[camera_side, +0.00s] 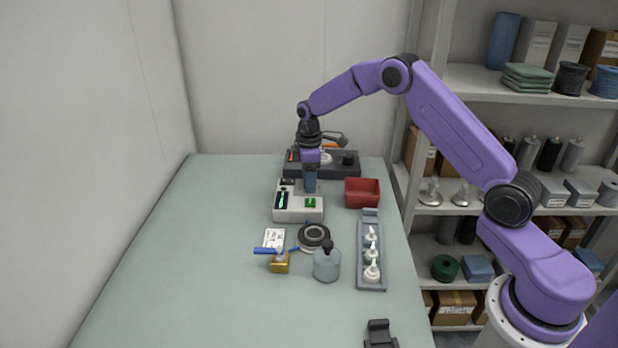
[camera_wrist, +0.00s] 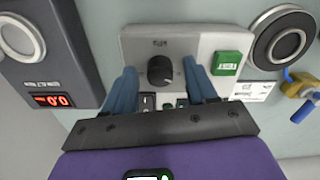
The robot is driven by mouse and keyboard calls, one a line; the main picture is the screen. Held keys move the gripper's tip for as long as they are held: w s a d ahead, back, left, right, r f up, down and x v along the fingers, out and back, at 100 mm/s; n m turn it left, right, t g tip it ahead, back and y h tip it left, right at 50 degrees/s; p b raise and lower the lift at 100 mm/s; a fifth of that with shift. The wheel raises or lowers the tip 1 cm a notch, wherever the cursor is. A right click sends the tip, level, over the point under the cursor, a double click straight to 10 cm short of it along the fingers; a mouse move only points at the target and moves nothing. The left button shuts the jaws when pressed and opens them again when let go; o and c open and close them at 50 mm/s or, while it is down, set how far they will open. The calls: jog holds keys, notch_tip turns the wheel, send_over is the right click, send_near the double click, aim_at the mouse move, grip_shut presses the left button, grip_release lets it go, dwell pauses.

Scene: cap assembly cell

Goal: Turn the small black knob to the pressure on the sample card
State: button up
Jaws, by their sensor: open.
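The small black knob (camera_wrist: 160,70) sits on the face of a pale control box (camera_wrist: 205,42) in the wrist view. The box also shows in the side view (camera_side: 298,215), where I cannot make out the knob. My gripper (camera_wrist: 159,66) is open, with its blue fingers on either side of the knob and a visible gap to each. In the side view my gripper (camera_side: 310,188) points down over the back of the box. The white sample card (camera_side: 274,238) lies in front of the box; a white card (camera_wrist: 256,91) also shows in the wrist view, its print too small to read.
A red bin (camera_side: 362,192), clear bottle (camera_side: 326,265) and grey tray (camera_side: 371,278) stand nearby. The table's left is clear.

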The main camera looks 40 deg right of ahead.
grip_shut()
jog(key=c, duration=1.1)
grip_release()
jog(key=shift+o, duration=0.2)
jog(key=shift+m, duration=0.4)
jog(key=m, duration=0.3)
jog(key=shift+m, duration=2.3)
jog(key=o, duration=1.1)
jog(key=shift+c, duration=0.2)
